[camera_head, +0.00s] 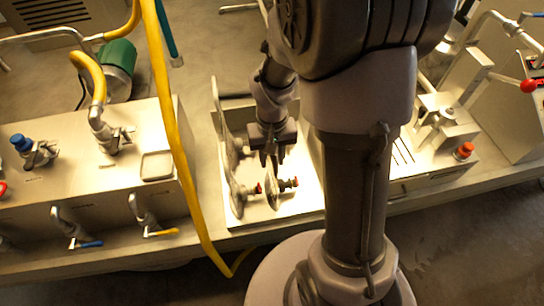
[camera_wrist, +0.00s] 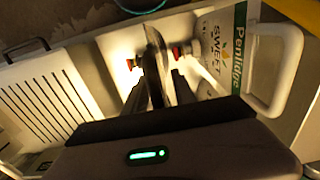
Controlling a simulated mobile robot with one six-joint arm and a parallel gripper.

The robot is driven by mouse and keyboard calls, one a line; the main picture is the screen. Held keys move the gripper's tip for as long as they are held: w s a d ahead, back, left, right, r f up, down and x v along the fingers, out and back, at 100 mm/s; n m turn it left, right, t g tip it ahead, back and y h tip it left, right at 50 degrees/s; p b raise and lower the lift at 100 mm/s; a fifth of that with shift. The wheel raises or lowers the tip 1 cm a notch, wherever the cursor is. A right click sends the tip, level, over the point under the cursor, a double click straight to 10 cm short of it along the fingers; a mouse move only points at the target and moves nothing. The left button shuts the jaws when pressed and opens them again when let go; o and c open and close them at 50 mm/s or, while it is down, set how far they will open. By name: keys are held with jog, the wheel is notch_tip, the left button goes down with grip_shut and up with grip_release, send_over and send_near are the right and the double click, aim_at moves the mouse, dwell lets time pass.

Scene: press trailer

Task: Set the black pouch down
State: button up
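The black pouch (camera_wrist: 156,66) is a thin dark sheet seen nearly edge-on between my fingers in the wrist view. In the head view it hangs below my gripper (camera_head: 272,158) and looks greyish, with a red spout cap beside it. In the wrist view my gripper (camera_wrist: 157,95) is shut on it, one finger on each side. The pouch is upright, over a pale, lit surface inside a light bin (camera_head: 300,205). I cannot tell whether its lower edge touches that surface.
A white-and-green pouch marked Penlidge (camera_wrist: 232,60) stands beside the held one, near the bin's handle (camera_wrist: 288,68). A slotted plate (camera_wrist: 40,97) lies on the other side. A yellow hose (camera_head: 178,150) runs left of the bin. Panels with valves flank it.

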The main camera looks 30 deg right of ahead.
jog(key=shift+r, duration=0.1)
notch_tip(320, 180, up, 14)
jog(key=a+p, duration=0.1)
jog(key=p, duration=0.4)
jog(key=s+a+r+m+t+y, duration=0.1)
jog(key=s+a+r+t+y, duration=0.1)
jog(key=s+a+r+t, duration=0.3)
jog(key=s+a+r, duration=0.4)
jog(key=s+r, duration=0.2)
jog(key=s, duration=0.1)
jog(key=shift+a+r+t, duration=0.3)
jog(key=shift+a+t, duration=0.05)
jog(key=shift+t, duration=0.05)
